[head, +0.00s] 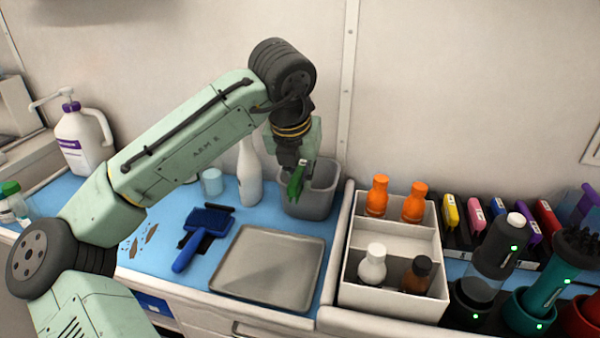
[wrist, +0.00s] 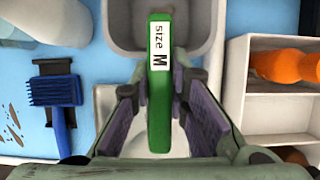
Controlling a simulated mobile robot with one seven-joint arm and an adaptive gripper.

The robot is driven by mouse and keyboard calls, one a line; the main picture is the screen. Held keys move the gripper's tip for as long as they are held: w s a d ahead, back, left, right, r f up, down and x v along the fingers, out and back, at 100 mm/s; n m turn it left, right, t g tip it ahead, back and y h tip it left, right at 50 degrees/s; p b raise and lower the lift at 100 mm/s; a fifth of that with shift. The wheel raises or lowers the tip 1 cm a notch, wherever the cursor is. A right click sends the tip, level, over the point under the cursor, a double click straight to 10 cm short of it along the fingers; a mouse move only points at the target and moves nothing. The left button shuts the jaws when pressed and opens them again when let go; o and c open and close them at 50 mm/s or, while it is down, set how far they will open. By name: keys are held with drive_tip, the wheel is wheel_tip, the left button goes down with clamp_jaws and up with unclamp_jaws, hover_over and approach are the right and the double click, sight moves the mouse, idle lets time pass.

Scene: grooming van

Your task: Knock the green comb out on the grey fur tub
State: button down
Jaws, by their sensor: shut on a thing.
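The green comb (head: 297,180) is held in my gripper (head: 290,162), which is shut on it. In the wrist view the comb (wrist: 160,85) sits between the two fingers (wrist: 158,100), with a white label reading "size M" facing the camera. The grey fur tub (head: 312,199) stands on the blue counter against the wall. In the head view the comb shows in front of the tub's opening, near its left side. In the wrist view the comb's far end overlaps the tub (wrist: 195,40). I cannot tell whether the comb touches the rim.
A blue brush (head: 203,230) and a grey tray (head: 268,268) lie in front of the tub. A white bottle (head: 249,175) stands just left of it. A white divided box (head: 395,250) with several bottles stands to the right. Brown fur bits (head: 140,242) lie at left.

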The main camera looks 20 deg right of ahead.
drive_tip(key=shift+f, duration=1.05)
idle(1.7)
drive_tip(key=shift+r, duration=0.15)
drive_tip(key=shift+r+p, duration=2.95)
drive_tip(key=shift+p, duration=0.15)
